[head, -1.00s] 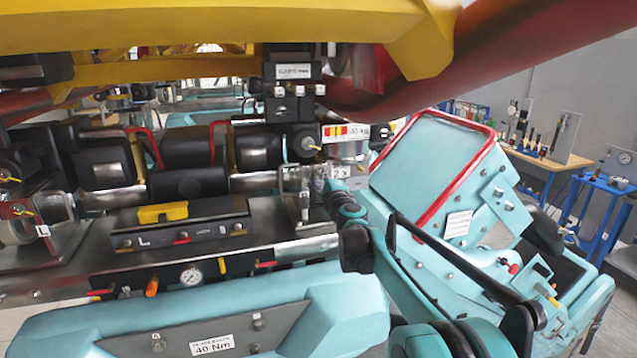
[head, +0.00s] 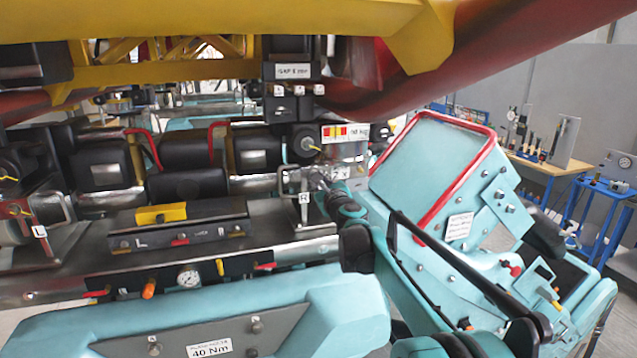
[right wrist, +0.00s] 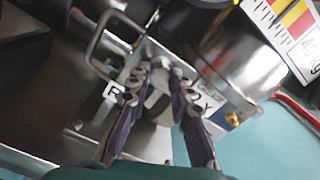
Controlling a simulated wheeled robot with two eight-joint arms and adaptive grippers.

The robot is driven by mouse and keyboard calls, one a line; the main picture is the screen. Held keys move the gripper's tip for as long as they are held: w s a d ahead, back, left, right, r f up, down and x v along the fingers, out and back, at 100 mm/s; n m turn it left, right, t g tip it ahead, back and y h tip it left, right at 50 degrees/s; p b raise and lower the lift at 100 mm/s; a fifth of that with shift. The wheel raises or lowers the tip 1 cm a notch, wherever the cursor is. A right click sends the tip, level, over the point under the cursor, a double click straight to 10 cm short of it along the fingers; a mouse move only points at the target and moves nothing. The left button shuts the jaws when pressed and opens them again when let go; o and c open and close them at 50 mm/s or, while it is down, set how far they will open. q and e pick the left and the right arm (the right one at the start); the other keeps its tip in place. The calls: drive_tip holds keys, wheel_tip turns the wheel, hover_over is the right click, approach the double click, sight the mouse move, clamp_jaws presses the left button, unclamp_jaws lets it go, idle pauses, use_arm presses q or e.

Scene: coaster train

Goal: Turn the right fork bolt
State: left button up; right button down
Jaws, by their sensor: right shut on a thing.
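The right fork, a bright metal bracket (head: 304,180) marked R, stands at the right end of the axle assembly in the head view. My right gripper (head: 328,187) reaches it from the right and covers the bolt there. In the right wrist view, the two fingers of my right gripper (right wrist: 158,78) close on the small metal fork bolt (right wrist: 158,70) at the bracket plate. The bolt is mostly hidden between the fingertips, so its angle cannot be told. My left gripper is not in view.
A metal cylinder (right wrist: 245,65) and a wire loop handle (right wrist: 105,45) sit close to the fingers. A yellow beam (head: 200,30) and red tube (head: 530,35) hang overhead.

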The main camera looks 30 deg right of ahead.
drive_tip(key=shift+m, duration=2.2)
drive_tip(key=c, duration=1.4)
unclamp_jaws()
drive_tip(key=shift+o, duration=0.2)
drive_tip(key=v, duration=1.2)
drive_tip(key=shift+a, duration=0.1)
